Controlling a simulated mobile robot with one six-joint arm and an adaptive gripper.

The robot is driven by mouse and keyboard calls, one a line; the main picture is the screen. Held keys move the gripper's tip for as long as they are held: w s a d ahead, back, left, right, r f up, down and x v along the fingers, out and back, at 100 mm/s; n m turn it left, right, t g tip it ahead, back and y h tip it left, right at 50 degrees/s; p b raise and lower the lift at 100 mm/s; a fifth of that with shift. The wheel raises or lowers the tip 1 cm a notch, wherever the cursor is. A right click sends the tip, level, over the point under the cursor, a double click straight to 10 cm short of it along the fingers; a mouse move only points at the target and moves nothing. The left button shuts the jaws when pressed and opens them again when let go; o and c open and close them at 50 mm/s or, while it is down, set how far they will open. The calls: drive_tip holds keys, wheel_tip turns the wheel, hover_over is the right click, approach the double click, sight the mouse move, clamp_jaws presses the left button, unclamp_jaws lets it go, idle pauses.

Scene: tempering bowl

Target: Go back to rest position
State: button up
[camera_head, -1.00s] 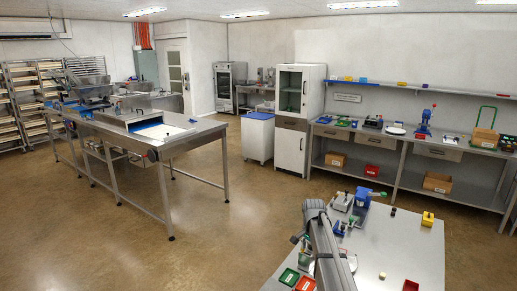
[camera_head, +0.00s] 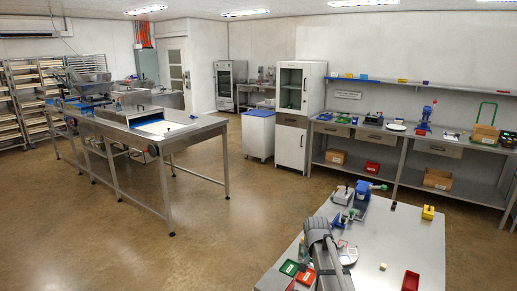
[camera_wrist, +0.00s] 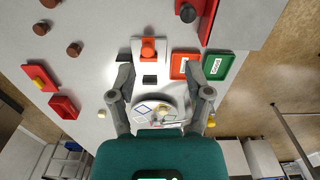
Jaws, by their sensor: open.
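My gripper (camera_wrist: 160,80) is open in the wrist view, with its two grey fingers spread wide apart and nothing held between them. It points down at the worktable (camera_wrist: 100,65). A round white dish or scale (camera_wrist: 165,106) shows below, between the finger bases. A small dark block (camera_wrist: 150,79) and a red-orange device (camera_wrist: 149,48) lie on the table beyond the fingers. In the head view my arm rises at the near edge over the worktable (camera_head: 383,245); its fingertips are hidden or too unclear to make out.
An orange tray (camera_wrist: 184,65) and a green tray (camera_wrist: 218,66) lie by the right finger. A blue-handled device (camera_head: 365,190), a yellow block (camera_head: 428,212) and a red bin (camera_head: 410,281) stand on the worktable. Open floor (camera_head: 240,225) separates it from the steel table (camera_head: 165,135).

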drive_tip(key=s+f+n+b, duration=0.2)
drive_tip(key=s+f+n, duration=0.1)
drive_tip(key=s, duration=0.5)
drive_tip(key=s+a+f+n+b, duration=0.1)
drive_tip(key=s+f+n+b, duration=0.2)
drive_tip(key=s, duration=0.6)
drive_tip(key=shift+a, duration=0.25)
drive_tip(key=shift+s, duration=0.1)
